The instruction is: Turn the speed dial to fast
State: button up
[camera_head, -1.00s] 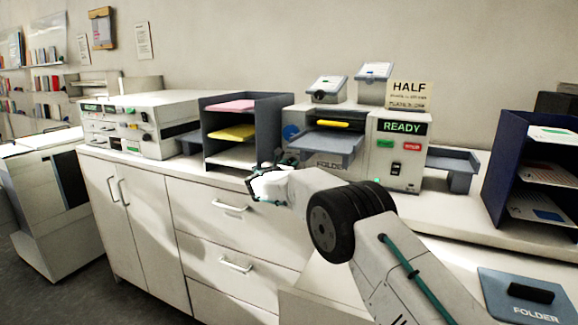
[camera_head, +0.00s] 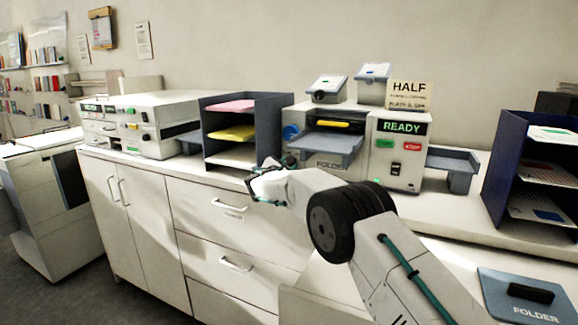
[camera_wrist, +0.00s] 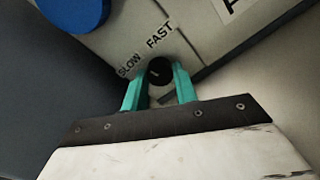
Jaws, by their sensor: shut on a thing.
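The speed dial (camera_wrist: 159,71) is a small round black knob on the pale machine face in the wrist view, with a short light mark on it. The printed word SLOW (camera_wrist: 129,66) is at its upper left and FAST (camera_wrist: 160,35) is above it. My gripper (camera_wrist: 160,84) has its two teal fingers on either side of the dial, shut on it. In the head view my gripper (camera_head: 280,164) is at the lower left front of the folder machine (camera_head: 406,158). My gripper and wrist hide the dial there.
A dark paper sorter (camera_head: 272,105) stands close at the left of my gripper. The machine's grey tray (camera_head: 330,143) juts out above it. A blue disc (camera_wrist: 72,10) sits at the upper left in the wrist view. Cabinet drawers (camera_head: 225,210) lie below.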

jog(key=shift+f, duration=0.1)
dwell(0.3)
jog(key=o, duration=1)
jog(key=shift+s, duration=0.1)
jog(key=v, duration=0.7)
jog(key=shift+s+a, duration=0.15)
jog(key=shift+s, duration=0.15)
